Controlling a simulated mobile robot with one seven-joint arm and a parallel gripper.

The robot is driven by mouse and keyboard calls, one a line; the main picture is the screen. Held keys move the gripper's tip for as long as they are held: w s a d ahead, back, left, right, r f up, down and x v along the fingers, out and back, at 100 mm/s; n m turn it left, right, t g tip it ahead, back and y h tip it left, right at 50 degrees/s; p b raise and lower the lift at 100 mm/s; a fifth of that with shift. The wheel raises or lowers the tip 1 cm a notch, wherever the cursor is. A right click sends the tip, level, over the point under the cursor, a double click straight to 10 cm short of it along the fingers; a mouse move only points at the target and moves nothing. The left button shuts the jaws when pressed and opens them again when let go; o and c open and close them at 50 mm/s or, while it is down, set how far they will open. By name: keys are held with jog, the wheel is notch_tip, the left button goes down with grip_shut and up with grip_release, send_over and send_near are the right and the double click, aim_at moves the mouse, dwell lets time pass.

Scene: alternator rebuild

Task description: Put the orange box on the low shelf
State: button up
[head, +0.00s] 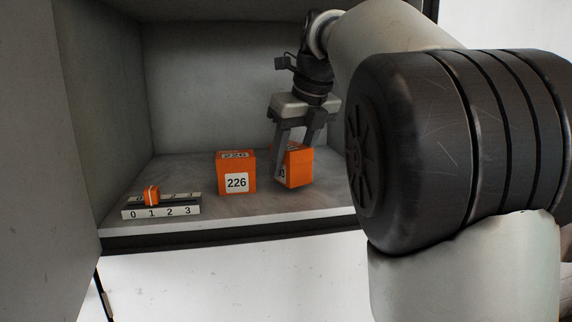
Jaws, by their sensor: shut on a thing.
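My gripper (296,143) points down inside the shelf compartment and is shut on an orange box (299,173) with a white label, mostly hidden by the fingers. The held box is at the shelf floor or just above it; I cannot tell whether it touches. A second orange box (237,175), labelled 226, stands upright on the shelf (205,206) just left of my gripper, with a small gap between the boxes.
A grey panel (40,150) stands at the left. My arm hides the shelf's right side. The shelf floor behind the rack is clear.

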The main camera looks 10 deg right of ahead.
jog(key=shift+f, duration=0.35)
jog(key=shift+f, duration=0.15)
jog(key=o, duration=1.2)
jog(key=shift+c, duration=0.2)
jog(key=shift+r, duration=0.25)
jog(key=shift+s+d+r, duration=0.2)
jog(key=shift+s+r, duration=0.3)
jog(key=shift+r, duration=0.15)
jog(key=shift+s+d+r, duration=0.2)
jog(key=shift+s+r, duration=0.25)
jog(key=shift+r, duration=0.15)
jog(key=s+d+b, duration=0.2)
jog(key=s+d, duration=0.2)
jog(key=s, duration=0.6)
jog(key=shift+s, duration=0.15)
jog(key=shift+d, duration=0.1)
